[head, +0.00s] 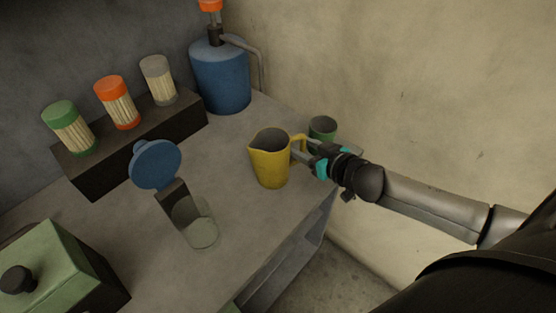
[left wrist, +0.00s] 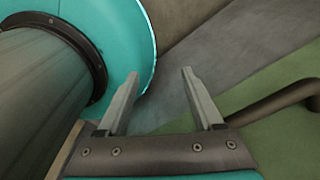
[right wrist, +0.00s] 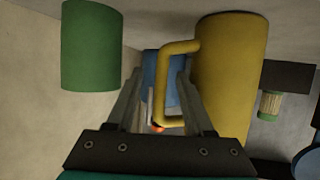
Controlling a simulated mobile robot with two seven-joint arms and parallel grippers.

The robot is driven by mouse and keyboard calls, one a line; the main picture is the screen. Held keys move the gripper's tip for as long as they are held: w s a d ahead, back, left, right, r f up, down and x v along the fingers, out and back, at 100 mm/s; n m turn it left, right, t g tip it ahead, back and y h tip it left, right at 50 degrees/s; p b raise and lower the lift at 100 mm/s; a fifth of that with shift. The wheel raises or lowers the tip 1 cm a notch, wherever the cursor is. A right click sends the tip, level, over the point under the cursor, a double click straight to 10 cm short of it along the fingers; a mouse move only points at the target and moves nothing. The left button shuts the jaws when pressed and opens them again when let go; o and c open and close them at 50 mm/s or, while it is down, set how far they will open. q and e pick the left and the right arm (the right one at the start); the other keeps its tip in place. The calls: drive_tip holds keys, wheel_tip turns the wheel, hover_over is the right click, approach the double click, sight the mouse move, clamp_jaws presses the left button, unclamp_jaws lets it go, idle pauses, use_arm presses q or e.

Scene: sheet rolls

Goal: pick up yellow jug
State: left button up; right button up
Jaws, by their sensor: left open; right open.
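The yellow jug (head: 270,160) stands upright on the grey counter, its spout to the left and its handle to the right in the head view. My right gripper (head: 303,154) is at the handle side of the jug. In the right wrist view the jug (right wrist: 230,75) is at the right, and its handle reaches in between the open fingers of my right gripper (right wrist: 158,90). I cannot tell whether a finger touches the handle. My left gripper (left wrist: 158,90) is open and empty in the left wrist view, and is not in the head view.
A green cup (head: 322,127) stands just behind my right gripper; it also shows in the right wrist view (right wrist: 91,45). A blue pump bottle (head: 220,78), a dark rack (head: 130,150) with three capped jars, a blue-lidded container (head: 157,165) and a green box (head: 62,262) share the counter (head: 245,225).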

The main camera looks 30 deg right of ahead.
drive_tip(key=shift+x, duration=1.5)
drive_tip(key=shift+c, duration=0.3)
clamp_jaws()
drive_tip(key=shift+r, duration=0.1)
